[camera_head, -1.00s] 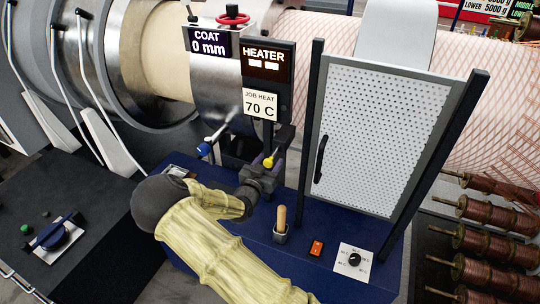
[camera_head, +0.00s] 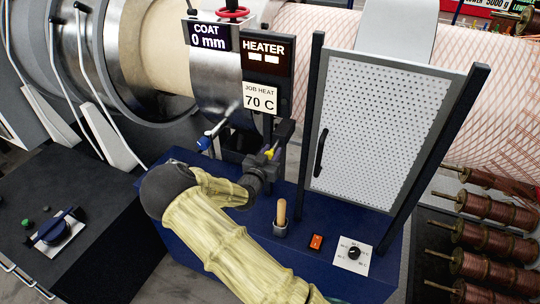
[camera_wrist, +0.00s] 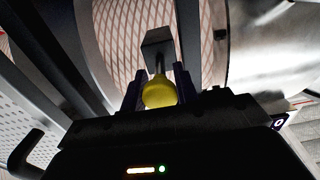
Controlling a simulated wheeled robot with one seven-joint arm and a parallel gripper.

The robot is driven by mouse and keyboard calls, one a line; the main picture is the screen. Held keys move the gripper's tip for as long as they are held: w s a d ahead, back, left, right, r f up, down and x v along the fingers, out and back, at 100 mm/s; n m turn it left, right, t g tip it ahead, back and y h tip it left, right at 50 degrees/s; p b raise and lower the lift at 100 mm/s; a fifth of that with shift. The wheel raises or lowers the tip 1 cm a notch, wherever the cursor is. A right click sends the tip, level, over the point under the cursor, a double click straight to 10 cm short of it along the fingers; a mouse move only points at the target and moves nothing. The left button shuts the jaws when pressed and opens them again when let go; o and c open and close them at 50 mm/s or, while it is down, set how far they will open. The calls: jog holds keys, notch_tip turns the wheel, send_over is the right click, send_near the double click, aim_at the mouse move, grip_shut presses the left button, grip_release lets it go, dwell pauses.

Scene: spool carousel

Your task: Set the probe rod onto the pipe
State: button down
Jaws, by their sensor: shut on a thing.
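My gripper (camera_head: 268,160) is shut on the yellow bulb handle of what looks like the probe rod (camera_head: 271,153). In the wrist view the yellow handle (camera_wrist: 158,93) sits between the two dark fingers (camera_wrist: 157,88). A thin metal stem runs from it to a grey block that overlaps the pipe. The pipe (camera_head: 310,40) is large and lies across the back, covered in pale wrap with a reddish criss-cross pattern; it also fills the upper wrist view (camera_wrist: 200,40). I cannot tell whether the block touches the pipe. My gripper hides part of the rod in the head view.
A blue-handled lever (camera_head: 204,143) is left of my gripper. The HEATER sign (camera_head: 263,55) and 70 C card (camera_head: 260,98) stand behind it. A perforated panel (camera_head: 370,135) rises at right. A wooden handle (camera_head: 281,212) stands on the blue bench (camera_head: 215,168). Copper spools (camera_head: 490,240) line the right.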

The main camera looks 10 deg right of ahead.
jog(key=shift+b+x, duration=0.65)
jog(key=shift+x, duration=0.45)
jog(key=c, duration=1.1)
grip_release()
jog(key=shift+o, duration=0.2)
jog(key=shift+s, duration=0.1)
jog(key=b+v, duration=0.6)
jog(key=v, duration=1.1)
jog(key=shift+b, duration=0.3)
jog(key=shift+a, duration=0.1)
